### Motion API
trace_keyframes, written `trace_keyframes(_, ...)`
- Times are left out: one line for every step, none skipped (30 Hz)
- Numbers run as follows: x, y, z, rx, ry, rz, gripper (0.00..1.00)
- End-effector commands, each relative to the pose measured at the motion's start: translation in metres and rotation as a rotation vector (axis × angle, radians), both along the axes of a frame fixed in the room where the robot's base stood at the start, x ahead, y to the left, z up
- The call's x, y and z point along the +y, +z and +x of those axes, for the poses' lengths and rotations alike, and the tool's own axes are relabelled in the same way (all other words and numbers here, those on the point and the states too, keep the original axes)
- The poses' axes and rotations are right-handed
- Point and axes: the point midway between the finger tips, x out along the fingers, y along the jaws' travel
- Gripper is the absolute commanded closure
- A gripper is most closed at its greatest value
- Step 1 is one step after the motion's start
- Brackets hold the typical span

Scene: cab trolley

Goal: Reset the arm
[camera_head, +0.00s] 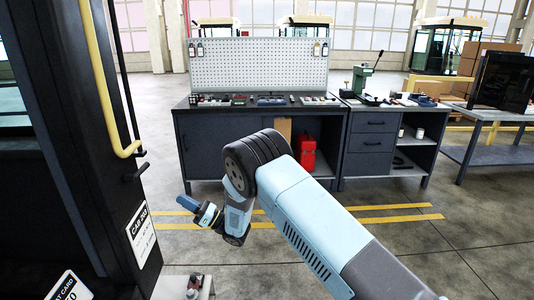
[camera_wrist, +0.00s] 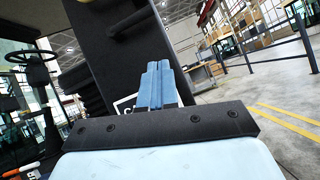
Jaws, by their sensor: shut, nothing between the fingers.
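My arm reaches in from the lower right of the head view, bends at a dark joint and turns down to my gripper (camera_head: 187,204). The gripper points left, toward the dark cab pillar (camera_head: 75,110), and is apart from the workbench behind it. In the wrist view my gripper (camera_wrist: 157,66) shows as two blue fingers side by side, closed together with nothing between them. Behind the fingertips is the dark cab panel (camera_wrist: 110,55), and part of a white label shows beside the fingers.
A workbench (camera_head: 255,105) with a pegboard (camera_head: 258,65) stands behind, with a red can (camera_head: 307,153) on its lower shelf. The yellow handrail (camera_head: 100,80) runs down the cab pillar at left. Open floor with yellow lines (camera_head: 400,218) lies to the right.

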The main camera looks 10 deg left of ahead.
Motion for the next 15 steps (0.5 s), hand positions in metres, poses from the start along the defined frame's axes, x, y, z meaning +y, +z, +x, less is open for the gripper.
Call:
trace_keyframes(-0.001, 0.004, 0.003, 0.004, -0.005, -0.002, 1.0)
trace_keyframes(-0.002, 0.007, 0.006, 0.009, -0.009, -0.006, 1.0)
trace_keyframes(-0.003, 0.013, 0.012, 0.022, -0.018, -0.016, 1.0)
trace_keyframes(-0.005, 0.019, 0.017, 0.035, -0.025, -0.025, 1.0)
trace_keyframes(-0.007, 0.026, 0.024, 0.051, -0.036, -0.035, 1.0)
trace_keyframes(-0.011, 0.035, 0.034, 0.077, -0.052, -0.052, 1.0)
trace_keyframes(-0.014, 0.044, 0.043, 0.1, -0.065, -0.064, 1.0)
trace_keyframes(-0.018, 0.053, 0.052, 0.125, -0.079, -0.079, 1.0)
trace_keyframes(-0.024, 0.065, 0.064, 0.164, -0.099, -0.098, 1.0)
trace_keyframes(-0.029, 0.074, 0.073, 0.194, -0.116, -0.11, 1.0)
trace_keyframes(-0.034, 0.083, 0.081, 0.225, -0.131, -0.122, 1.0)
trace_keyframes(-0.042, 0.095, 0.092, 0.266, -0.151, -0.137, 1.0)
trace_keyframes(-0.047, 0.103, 0.1, 0.298, -0.166, -0.146, 1.0)
trace_keyframes(-0.054, 0.111, 0.108, 0.331, -0.182, -0.155, 1.0)
trace_keyframes(-0.063, 0.122, 0.118, 0.375, -0.203, -0.166, 1.0)
